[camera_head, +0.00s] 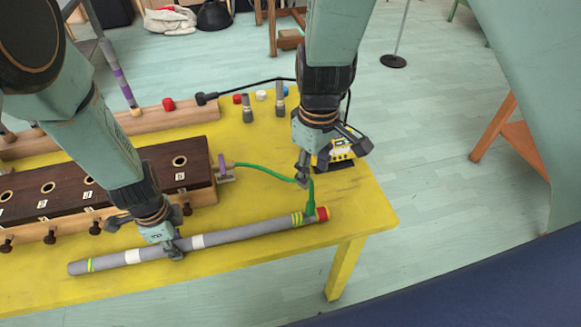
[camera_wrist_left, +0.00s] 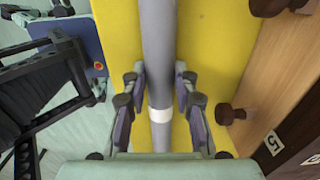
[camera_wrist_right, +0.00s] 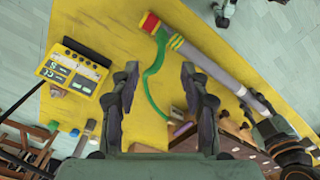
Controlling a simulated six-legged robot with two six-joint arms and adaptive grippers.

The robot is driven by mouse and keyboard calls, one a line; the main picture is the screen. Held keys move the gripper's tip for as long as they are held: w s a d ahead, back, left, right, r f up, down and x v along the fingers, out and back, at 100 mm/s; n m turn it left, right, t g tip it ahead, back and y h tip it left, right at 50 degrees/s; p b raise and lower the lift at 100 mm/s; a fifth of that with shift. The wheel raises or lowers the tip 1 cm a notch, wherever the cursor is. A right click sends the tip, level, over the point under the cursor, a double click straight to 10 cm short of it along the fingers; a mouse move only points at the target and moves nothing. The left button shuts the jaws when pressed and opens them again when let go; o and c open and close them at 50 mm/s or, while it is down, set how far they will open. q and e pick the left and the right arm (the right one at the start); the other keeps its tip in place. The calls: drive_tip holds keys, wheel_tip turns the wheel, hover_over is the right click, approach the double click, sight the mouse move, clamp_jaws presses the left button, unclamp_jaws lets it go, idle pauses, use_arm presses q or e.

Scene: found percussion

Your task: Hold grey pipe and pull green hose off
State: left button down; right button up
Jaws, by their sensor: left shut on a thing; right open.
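The grey pipe (camera_head: 225,237) with white and yellow-green bands and a red end cap (camera_head: 322,213) lies along the front of the yellow table. My left gripper (camera_head: 173,246) is shut on the pipe left of its middle; in the left wrist view the pipe (camera_wrist_left: 158,60) runs between the fingers. The green hose (camera_head: 265,172) runs from beside the dark wooden box to the pipe near the red cap. My right gripper (camera_head: 303,172) is open above the hose bend. In the right wrist view the hose (camera_wrist_right: 152,88) passes beyond the open fingers, to the pipe (camera_wrist_right: 205,62).
The dark wooden box (camera_head: 150,170) with round holes stands at the left on the yellow table (camera_head: 366,208). A yellow pedal (camera_head: 340,160) sits behind my right gripper. Small coloured caps and grey parts stand at the back. The table's right corner is clear.

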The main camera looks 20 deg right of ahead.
sight(311, 201)
drive_tip(key=f+m, duration=0.2)
drive_tip(key=f, duration=0.2)
drive_tip(key=f+m, duration=0.2)
drive_tip(key=f, duration=0.2)
drive_tip(key=f+m, duration=0.3)
drive_tip(key=shift+s+f, duration=0.2)
drive_tip(key=shift+f, duration=0.2)
drive_tip(key=shift+c, duration=0.3)
clamp_jaws()
drive_tip(key=shift+r, duration=1.25)
idle(0.5)
drive_tip(key=shift+r, duration=1.45)
use_arm(q)
drive_tip(key=c, duration=1)
unclamp_jaws()
